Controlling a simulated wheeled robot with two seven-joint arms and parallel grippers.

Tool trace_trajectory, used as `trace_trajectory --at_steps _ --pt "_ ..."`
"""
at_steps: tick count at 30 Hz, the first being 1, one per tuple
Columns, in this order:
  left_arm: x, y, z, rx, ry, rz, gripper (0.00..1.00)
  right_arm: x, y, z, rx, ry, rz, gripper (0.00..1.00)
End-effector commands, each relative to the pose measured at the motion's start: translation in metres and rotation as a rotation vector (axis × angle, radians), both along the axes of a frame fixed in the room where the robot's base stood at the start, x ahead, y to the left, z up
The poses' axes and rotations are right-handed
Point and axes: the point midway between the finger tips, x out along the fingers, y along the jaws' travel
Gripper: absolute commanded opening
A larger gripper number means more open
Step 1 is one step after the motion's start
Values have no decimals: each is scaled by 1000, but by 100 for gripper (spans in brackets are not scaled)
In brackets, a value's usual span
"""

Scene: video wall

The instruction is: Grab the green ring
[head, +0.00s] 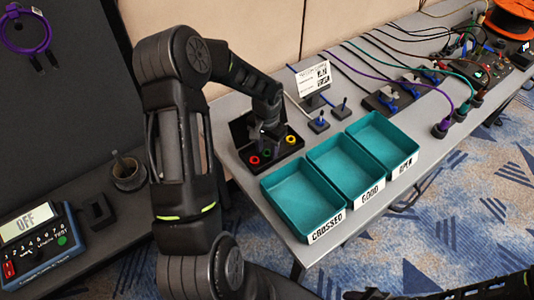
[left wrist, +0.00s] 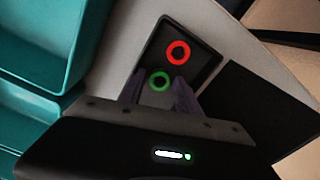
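A small green ring (head: 267,152) lies in a shallow black box (head: 282,152) on the grey table, between a red ring (head: 254,161) and a yellow ring (head: 290,139). My left gripper (head: 266,132) points down over the box. In the left wrist view its two fingers (left wrist: 160,94) are apart and empty, one on each side of the green ring (left wrist: 160,81). The red ring (left wrist: 178,53) lies just beyond. I cannot tell how high the fingertips are above the ring. The yellow ring is hidden in the left wrist view. Part of my right arm shows at the bottom right of the head view; its fingers are unclear.
Three teal bins stand right of the box, labelled CROSSED (head: 303,199), GOOD (head: 345,170) and one unclear. A white sign (head: 313,78) and small blue-based stands (head: 319,122) are behind. Cables and connectors crowd the back right. A meter reading OFF (head: 38,240) sits left.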

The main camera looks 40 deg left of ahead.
Motion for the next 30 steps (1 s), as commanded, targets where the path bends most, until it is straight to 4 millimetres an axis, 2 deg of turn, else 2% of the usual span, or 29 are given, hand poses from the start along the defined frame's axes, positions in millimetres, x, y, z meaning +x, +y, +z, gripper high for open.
trace_trajectory --at_steps 2,15,26,30 --pt "0 0 0 0 0 0 35 0 0 0 0 0 0 53" --pt "0 0 0 0 0 0 0 0 0 0 0 0 0 53" --pt "0 0 2 0 -1 0 0 0 0 0 0 0 0 53" --pt "1 1 12 1 -2 1 0 0 0 -2 1 -1 0 53"
